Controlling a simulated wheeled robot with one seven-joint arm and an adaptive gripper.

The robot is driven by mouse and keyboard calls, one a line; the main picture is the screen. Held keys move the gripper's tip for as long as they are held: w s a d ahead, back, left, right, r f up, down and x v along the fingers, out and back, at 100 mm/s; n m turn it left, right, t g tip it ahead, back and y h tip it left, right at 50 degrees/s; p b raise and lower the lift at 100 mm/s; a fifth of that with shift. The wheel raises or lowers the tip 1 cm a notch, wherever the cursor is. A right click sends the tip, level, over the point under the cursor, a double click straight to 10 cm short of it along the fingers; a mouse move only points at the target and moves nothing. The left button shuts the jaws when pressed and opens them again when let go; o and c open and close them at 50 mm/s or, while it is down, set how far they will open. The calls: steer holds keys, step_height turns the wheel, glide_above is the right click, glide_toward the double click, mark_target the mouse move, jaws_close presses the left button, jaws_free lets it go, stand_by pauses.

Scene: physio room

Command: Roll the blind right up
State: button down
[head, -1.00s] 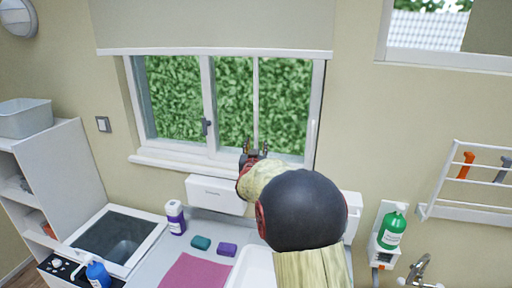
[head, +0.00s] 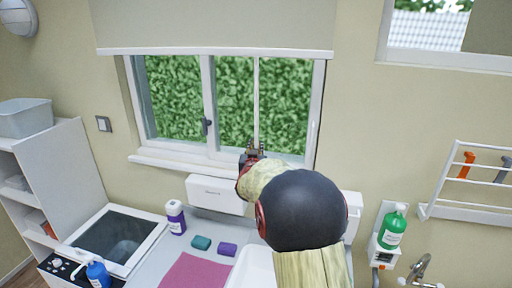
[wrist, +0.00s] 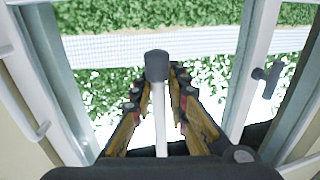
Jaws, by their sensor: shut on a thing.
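The beige blind (head: 215,25) hangs over the top of the window, its pale bottom bar level and above most of the glass. A thin white upright line (head: 256,95), possibly the blind's cord or wand, runs down from the bar to my gripper (head: 255,150). In the wrist view, a white rod (wrist: 160,120) with a dark end cap (wrist: 157,65) lies between the fingers of my gripper (wrist: 158,95). The fingers are shut on this rod. My arm hides part of the sill and counter in the head view.
The window (head: 180,95) has a dark handle (head: 206,126). Below are a counter with a purple-labelled bottle (head: 175,218), teal and purple blocks and a pink cloth (head: 195,272). A green bottle (head: 392,230) and a wall rack (head: 465,185) are at right.

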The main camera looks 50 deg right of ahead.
mark_target(257, 53)
stand_by(0.4)
step_height(257, 53, up, 35)
steer(key=p, duration=1.9)
steer(key=shift+f+p, duration=0.15)
steer(key=shift+p, duration=0.25)
steer(key=c, duration=2.2)
jaws_free()
steer(key=o, duration=0.4)
steer(key=shift+s+d, duration=0.1)
steer(key=shift+s, duration=0.1)
steer(key=shift+c, duration=0.2)
steer(key=shift+o, duration=1)
steer(key=shift+w+f, duration=0.1)
steer(key=shift+w, duration=0.05)
steer(key=v, duration=1.2)
